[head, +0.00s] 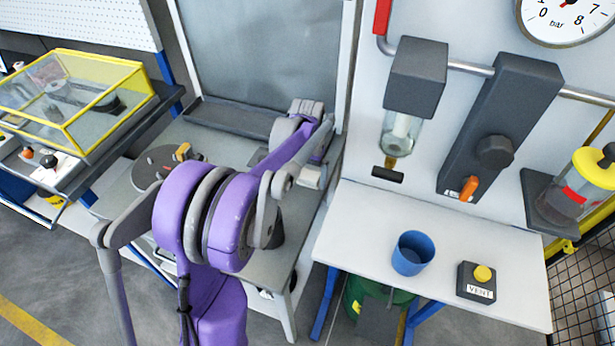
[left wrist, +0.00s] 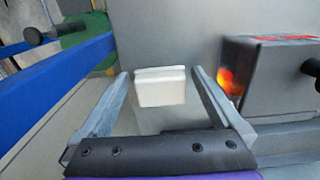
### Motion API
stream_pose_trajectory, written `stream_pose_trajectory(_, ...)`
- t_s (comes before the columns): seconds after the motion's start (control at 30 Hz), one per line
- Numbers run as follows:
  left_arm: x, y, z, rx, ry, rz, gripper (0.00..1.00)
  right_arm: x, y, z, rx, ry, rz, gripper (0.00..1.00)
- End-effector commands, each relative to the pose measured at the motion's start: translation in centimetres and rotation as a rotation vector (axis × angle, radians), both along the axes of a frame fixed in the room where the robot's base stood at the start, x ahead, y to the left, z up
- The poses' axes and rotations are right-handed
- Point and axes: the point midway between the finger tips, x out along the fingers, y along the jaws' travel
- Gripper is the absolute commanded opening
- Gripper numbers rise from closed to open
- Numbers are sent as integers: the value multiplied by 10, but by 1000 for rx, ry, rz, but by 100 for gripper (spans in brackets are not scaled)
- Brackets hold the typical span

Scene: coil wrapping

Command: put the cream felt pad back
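The cream felt pad (left wrist: 161,88) shows in the left wrist view as a small pale block in front of a grey surface. My left gripper (left wrist: 160,73) is open, with one finger on each side of the pad and a visible gap on both sides. I cannot tell how far the pad lies beyond the fingertips. In the head view my purple left arm reaches over the grey bench, and I cannot make out its fingers or the pad clearly there. My right gripper is not in view.
In the left wrist view a dark box (left wrist: 270,80) with an orange glow stands close to the right finger; a blue beam (left wrist: 50,105) runs at left. In the head view a blue cup (head: 412,253) and a VENT button box (head: 476,283) stand on the white table (head: 350,225).

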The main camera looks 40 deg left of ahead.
Motion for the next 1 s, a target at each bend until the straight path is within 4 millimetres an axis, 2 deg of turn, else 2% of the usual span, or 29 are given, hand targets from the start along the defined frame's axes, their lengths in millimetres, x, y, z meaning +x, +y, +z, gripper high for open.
stream_pose_trajectory(0.13, 0, 0, 4, 0, -1, 0, 100, 1, 0, 3, 0, -2, 0, 62)
stream_pose_trajectory(0.27, 0, 0, 18, 0, 0, 0, 100, 1, 0, 4, 0, -2, 0, 62)
stream_pose_trajectory(0.5, 0, 0, 71, 0, -1, 0, 100, 3, 0, 9, 0, -5, 0, 62)
stream_pose_trajectory(0.7, 0, 0, 106, 0, -1, 0, 100, 4, 0, 12, 0, -7, 0, 62)
stream_pose_trajectory(0.83, 0, 0, 119, 0, 0, 0, 100, 4, 0, 13, 0, -7, 0, 62)
stream_pose_trajectory(1.0, 0, 0, 124, 0, 0, 0, 100, 4, 0, 13, 0, -7, 0, 62)
